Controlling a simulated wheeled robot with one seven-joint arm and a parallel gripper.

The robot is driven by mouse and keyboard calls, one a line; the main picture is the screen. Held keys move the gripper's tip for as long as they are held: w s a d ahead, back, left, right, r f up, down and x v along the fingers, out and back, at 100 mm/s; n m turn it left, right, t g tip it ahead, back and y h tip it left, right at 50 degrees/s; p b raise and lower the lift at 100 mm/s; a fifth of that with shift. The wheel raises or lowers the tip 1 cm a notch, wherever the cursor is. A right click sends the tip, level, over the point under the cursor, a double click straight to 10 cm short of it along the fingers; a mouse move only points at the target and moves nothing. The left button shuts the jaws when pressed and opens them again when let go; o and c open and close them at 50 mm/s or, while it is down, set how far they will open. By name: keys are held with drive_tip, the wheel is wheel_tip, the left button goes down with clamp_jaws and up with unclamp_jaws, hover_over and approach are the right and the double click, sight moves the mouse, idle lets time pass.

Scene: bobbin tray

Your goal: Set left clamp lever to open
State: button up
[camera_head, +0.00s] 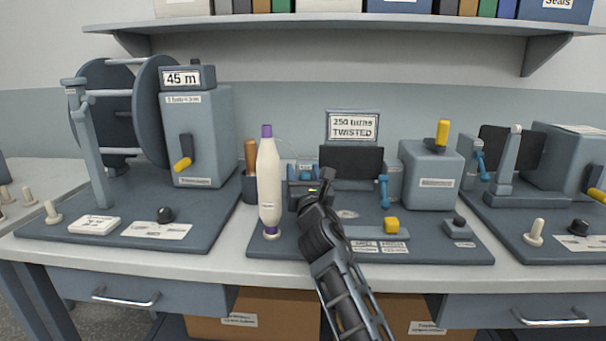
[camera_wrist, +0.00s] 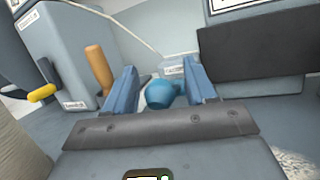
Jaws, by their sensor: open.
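The left clamp stands behind my gripper on the middle station, and only small parts of it show in the head view. In the wrist view, the rounded blue knob of the left clamp lever (camera_wrist: 160,94) sits between my two fingers. My gripper (camera_wrist: 162,84) is open around the knob, with a gap showing on its left; contact on its right is hard to tell. In the head view my gripper (camera_head: 312,187) reaches in from the front and hides most of the lever. The lever's angle cannot be told.
A white thread cone (camera_head: 269,185) stands close left of my gripper, near a wooden-handled tool (camera_head: 251,158). To the right are a dark panel (camera_head: 350,161), the right clamp's blue lever (camera_head: 384,190) and a yellow button (camera_head: 392,225). A thread crosses above.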

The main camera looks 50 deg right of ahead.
drive_tip(key=v, duration=0.7)
drive_tip(key=shift+s+a+b, duration=0.15)
drive_tip(key=shift+b, duration=0.2)
